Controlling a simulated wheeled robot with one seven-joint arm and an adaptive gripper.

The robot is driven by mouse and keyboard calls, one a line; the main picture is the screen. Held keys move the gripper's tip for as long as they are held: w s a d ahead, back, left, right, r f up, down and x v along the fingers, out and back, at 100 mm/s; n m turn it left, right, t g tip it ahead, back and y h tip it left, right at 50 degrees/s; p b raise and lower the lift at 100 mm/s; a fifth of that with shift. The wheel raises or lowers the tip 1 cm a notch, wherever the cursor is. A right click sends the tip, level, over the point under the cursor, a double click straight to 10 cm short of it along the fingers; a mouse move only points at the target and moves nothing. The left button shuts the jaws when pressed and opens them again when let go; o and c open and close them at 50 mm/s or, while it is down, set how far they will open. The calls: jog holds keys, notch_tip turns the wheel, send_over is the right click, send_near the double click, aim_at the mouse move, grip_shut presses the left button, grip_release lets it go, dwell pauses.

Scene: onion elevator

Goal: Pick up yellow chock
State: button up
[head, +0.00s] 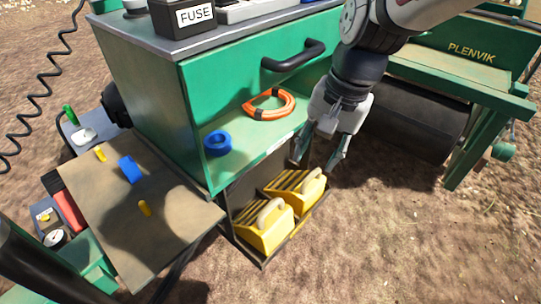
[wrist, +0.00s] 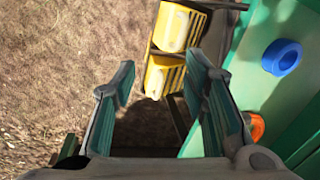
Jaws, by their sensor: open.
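Two yellow chocks with ribbed slopes and pale handles sit in a dark rack low on the green cabinet. In the head view, the near chock (head: 264,237) is at the left and the far chock (head: 293,195) is behind it to the right. In the wrist view, the near chock (wrist: 178,28) is at the top and the far chock (wrist: 158,80) is below it, showing between the fingertips. My gripper (head: 318,162) is open and empty, above and a little right of the far chock in the head view. It also shows in the wrist view (wrist: 160,72).
The cabinet shelf (head: 246,160) above the rack holds a blue ring (head: 217,143) and an orange coil (head: 269,104). A brown board (head: 130,210) stands at the left. A dark roller (head: 415,118) is at the right. Bare soil in front is clear.

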aim_at(270, 205)
jog(key=w+a+f+m+b, duration=0.1)
jog(key=w+a+f+b, duration=0.1)
jog(key=f, duration=0.5)
jog(key=w+a+f+m+h+b, duration=0.1)
jog(key=w+a+f+b, duration=0.1)
jog(key=a+f+b, duration=0.2)
jog(key=w+a+f+b, duration=0.2)
jog(key=a+f+b, duration=0.1)
jog(key=f, duration=0.8)
jog(key=shift+w+a+m+g+h, duration=0.3)
jog(key=shift+a+m+h, duration=0.05)
jog(key=shift+m+h, duration=0.05)
jog(key=shift+w+d+f+b, duration=0.1)
jog(key=shift+f+b, duration=1)
jog(key=shift+f, duration=0.75)
jog(key=shift+w+d+f+b, duration=0.1)
jog(key=shift+f+b, duration=0.95)
jog(key=shift+f, duration=0.75)
jog(key=shift+r, duration=0.1)
grip_shut()
